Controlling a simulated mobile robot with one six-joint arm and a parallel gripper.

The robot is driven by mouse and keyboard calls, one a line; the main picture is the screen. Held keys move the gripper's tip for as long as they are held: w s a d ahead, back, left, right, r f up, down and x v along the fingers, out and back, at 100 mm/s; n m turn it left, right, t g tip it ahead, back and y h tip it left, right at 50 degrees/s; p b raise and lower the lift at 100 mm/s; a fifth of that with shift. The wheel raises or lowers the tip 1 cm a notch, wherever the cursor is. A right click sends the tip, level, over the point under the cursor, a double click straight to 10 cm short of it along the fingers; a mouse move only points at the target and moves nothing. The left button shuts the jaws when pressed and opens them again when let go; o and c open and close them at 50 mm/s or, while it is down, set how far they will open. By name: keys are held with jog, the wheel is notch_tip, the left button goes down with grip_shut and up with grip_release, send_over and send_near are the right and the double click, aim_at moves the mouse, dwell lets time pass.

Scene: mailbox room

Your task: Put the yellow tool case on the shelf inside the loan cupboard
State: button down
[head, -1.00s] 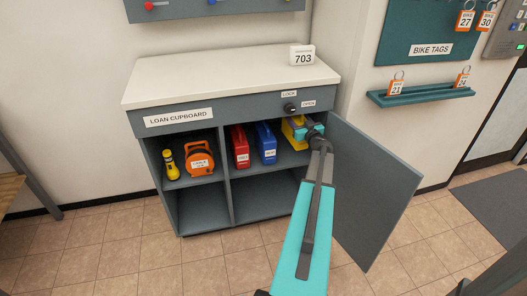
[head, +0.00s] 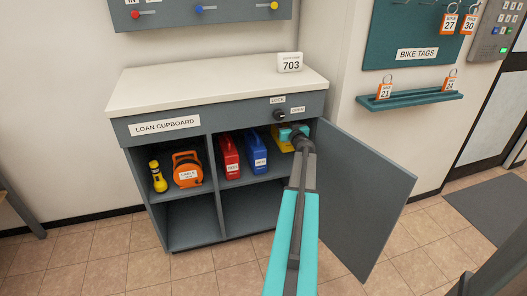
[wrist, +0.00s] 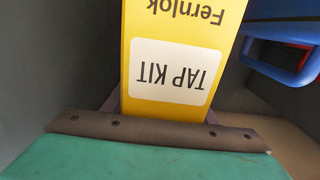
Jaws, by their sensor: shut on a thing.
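The yellow tool case (head: 284,139) is inside the loan cupboard (head: 222,128), at the right end of the upper shelf (head: 201,189), beside the blue case. In the wrist view the yellow case (wrist: 185,50) fills the middle, with an upside-down "TAP KIT" label. My gripper (head: 293,133) is shut on the case; its teal body covers part of it in the head view. Whether the case's base touches the shelf is hidden. The cupboard door (head: 362,200) stands open to the right.
A blue case (head: 256,152) and a red case (head: 229,155) stand left of the yellow one. An orange reel (head: 187,168) and a yellow torch (head: 158,176) are in the left compartment. The lower compartments look empty. The open door is close to my arm's right.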

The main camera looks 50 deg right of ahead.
aim_at(290, 148)
jog(key=shift+f+b, duration=0.85)
jog(key=shift+f, duration=1.6)
jog(key=shift+f+b, duration=0.9)
jog(key=shift+f, duration=1.45)
jog(key=c, duration=0.8)
grip_release()
jog(key=shift+f, duration=0.2)
jog(key=shift+o, duration=0.2)
jog(key=shift+r, duration=0.1)
jog(key=shift+v, duration=0.8)
jog(key=shift+p+v, duration=1)
jog(key=shift+v, duration=4.3)
